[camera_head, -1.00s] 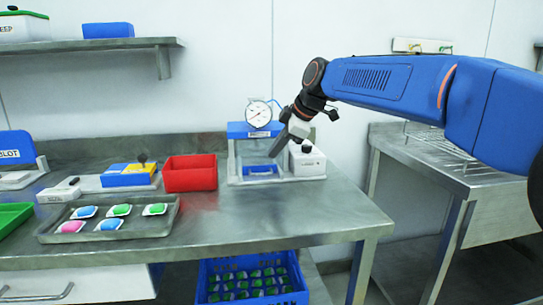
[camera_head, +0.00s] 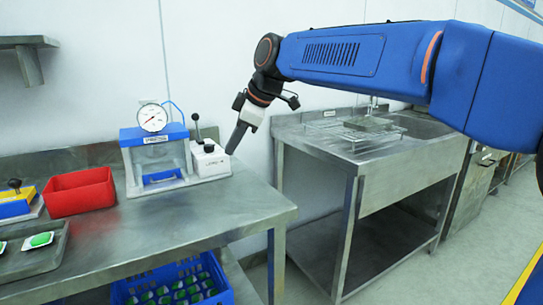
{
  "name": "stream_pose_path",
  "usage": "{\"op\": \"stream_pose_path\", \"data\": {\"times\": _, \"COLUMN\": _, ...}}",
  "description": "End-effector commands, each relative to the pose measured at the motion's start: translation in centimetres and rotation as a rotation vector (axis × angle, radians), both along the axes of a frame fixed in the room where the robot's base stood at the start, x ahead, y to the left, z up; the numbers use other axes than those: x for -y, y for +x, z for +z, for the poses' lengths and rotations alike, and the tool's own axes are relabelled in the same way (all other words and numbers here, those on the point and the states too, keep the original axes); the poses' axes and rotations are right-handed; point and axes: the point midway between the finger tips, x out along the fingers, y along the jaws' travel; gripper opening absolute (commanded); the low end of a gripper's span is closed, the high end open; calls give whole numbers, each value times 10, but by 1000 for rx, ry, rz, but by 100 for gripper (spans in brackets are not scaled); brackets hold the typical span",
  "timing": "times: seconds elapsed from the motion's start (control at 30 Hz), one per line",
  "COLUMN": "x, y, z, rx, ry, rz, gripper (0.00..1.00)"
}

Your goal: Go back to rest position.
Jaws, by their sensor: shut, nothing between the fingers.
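My gripper (camera_head: 237,136) hangs from my blue arm, pointing down and slightly left. Its fingers are together with nothing between them. In the picture it is just right of a white box with a black lever (camera_head: 209,160); I cannot tell whether they touch. Left of that box stands a blue-framed device (camera_head: 155,137) with a round dial gauge (camera_head: 152,118) on top. Both stand on the steel table (camera_head: 215,208).
A red bin (camera_head: 79,198) and a tray with pods (camera_head: 30,256) are on the table at left. A blue crate (camera_head: 172,290) with several green items sits below. A steel sink bench (camera_head: 335,165) with a wire rack stands at right. Floor shows between table and bench.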

Motion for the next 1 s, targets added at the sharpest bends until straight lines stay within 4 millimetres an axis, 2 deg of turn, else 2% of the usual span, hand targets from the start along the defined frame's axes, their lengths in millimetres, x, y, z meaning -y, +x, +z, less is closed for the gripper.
{"op": "stream_pose_path", "data": {"times": 0.03, "x": 28, "y": -7, "z": -4, "rx": -17, "ry": 1, "rz": -65, "gripper": 0}}
{"op": "stream_pose_path", "data": {"times": 0.1, "x": 60, "y": -16, "z": -12, "rx": -44, "ry": 4, "rz": -154, "gripper": 0}}
{"op": "stream_pose_path", "data": {"times": 0.27, "x": 131, "y": -42, "z": -33, "rx": -100, "ry": 14, "rz": -359, "gripper": 0}}
{"op": "stream_pose_path", "data": {"times": 0.5, "x": 226, "y": -96, "z": -75, "rx": -174, "ry": 41, "rz": -666, "gripper": 0}}
{"op": "stream_pose_path", "data": {"times": 0.8, "x": 321, "y": -179, "z": -145, "rx": -250, "ry": 89, "rz": -1047, "gripper": 0}}
{"op": "stream_pose_path", "data": {"times": 1.0, "x": 367, "y": -239, "z": -200, "rx": -289, "ry": 133, "rz": -1295, "gripper": 0}}
